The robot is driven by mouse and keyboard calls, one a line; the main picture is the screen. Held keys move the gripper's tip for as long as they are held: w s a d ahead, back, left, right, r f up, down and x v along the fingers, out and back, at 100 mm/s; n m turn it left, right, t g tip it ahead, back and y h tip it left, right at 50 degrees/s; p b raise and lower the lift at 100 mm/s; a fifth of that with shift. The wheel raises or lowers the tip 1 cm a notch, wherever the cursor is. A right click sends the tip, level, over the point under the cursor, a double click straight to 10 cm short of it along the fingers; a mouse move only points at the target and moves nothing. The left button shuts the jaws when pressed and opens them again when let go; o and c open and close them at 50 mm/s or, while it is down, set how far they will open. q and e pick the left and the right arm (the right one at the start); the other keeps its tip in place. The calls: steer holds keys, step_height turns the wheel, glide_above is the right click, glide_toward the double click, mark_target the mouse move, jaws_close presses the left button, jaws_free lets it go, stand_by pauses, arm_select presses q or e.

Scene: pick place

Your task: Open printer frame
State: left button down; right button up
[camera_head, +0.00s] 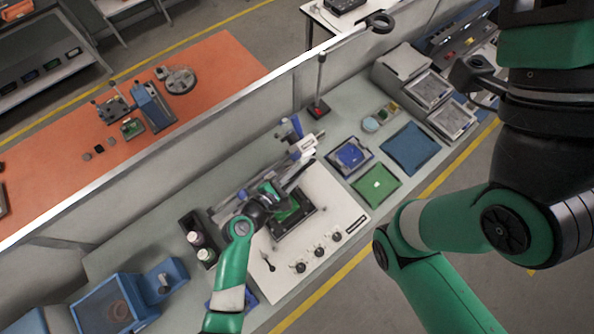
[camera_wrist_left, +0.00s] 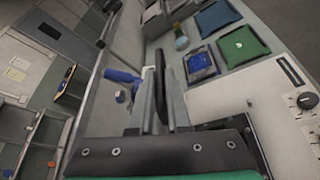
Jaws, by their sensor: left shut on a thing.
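The printer (camera_head: 335,205) is a white base with several black knobs along its front edge. A black holder (camera_head: 303,222) with a green board lies on it. The printer frame (camera_head: 300,172) shows as a narrow dark bar over the back of the base, tilted in the head view. My left gripper (camera_head: 280,189) is over the printer at this bar. In the left wrist view, its two grey fingers (camera_wrist_left: 162,103) are shut on the dark upright frame edge (camera_wrist_left: 162,72). My arm and gripper hide part of the frame and holder. My right gripper is not in view.
Right of the printer lie a blue tray (camera_head: 351,156), a green board (camera_head: 377,186) and a blue mat (camera_head: 410,149). Dark bottle holders (camera_head: 196,238) and a blue box (camera_head: 113,303) stand to the left. A low wall (camera_head: 160,165) runs behind the bench.

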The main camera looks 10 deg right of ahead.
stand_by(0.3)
arm_select(q)
steer(key=c, duration=1.2)
jaws_free()
steer(key=shift+o, duration=0.2)
steer(key=shift+r, duration=0.1)
